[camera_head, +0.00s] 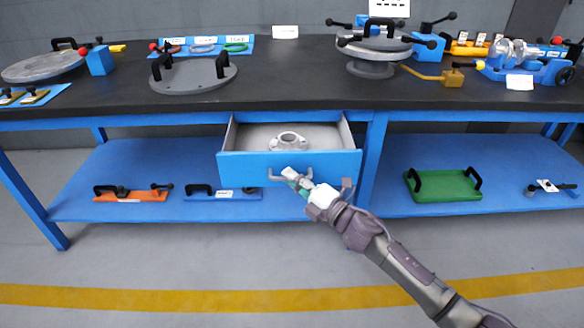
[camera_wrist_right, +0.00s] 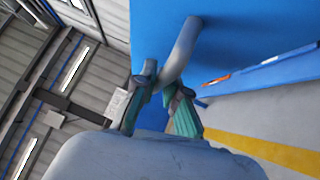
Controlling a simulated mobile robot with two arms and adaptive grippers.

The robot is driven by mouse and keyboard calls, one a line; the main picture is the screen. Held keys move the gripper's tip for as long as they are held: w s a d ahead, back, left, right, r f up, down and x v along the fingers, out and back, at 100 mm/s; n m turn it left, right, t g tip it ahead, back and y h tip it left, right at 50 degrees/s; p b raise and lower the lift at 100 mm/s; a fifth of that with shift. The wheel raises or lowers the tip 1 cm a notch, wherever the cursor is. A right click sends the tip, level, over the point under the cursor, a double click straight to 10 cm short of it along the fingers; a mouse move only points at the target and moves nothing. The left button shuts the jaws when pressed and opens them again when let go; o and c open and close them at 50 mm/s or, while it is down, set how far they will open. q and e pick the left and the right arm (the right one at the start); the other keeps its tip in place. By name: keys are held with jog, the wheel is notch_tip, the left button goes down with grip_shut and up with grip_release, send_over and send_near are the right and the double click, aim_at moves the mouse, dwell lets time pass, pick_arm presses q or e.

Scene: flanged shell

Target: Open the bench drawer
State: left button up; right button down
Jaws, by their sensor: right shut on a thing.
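The bench drawer (camera_head: 238,167) has a blue front and stands pulled out from under the black bench top. A pale flanged part (camera_head: 288,141) lies inside it. My right gripper (camera_head: 293,177) is at the drawer front, shut on the grey bar handle. In the right wrist view, the drawer handle (camera_wrist_right: 183,50) runs down from the blue drawer front (camera_wrist_right: 235,35) to between the two fingertips (camera_wrist_right: 163,90). My left gripper is not in view.
The black bench top (camera_head: 290,95) holds a grey lid with handles (camera_head: 193,76) and several fixtures. The blue lower shelf (camera_head: 120,165) carries an orange plate (camera_head: 132,195) and a green tray (camera_head: 442,187). The floor in front is clear, with a yellow line (camera_head: 150,296).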

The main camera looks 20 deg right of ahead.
jog(key=shift+s+a, duration=0.15)
jog(key=shift+s, duration=0.4)
jog(key=c, duration=1.2)
grip_release()
jog(key=v, duration=1.2)
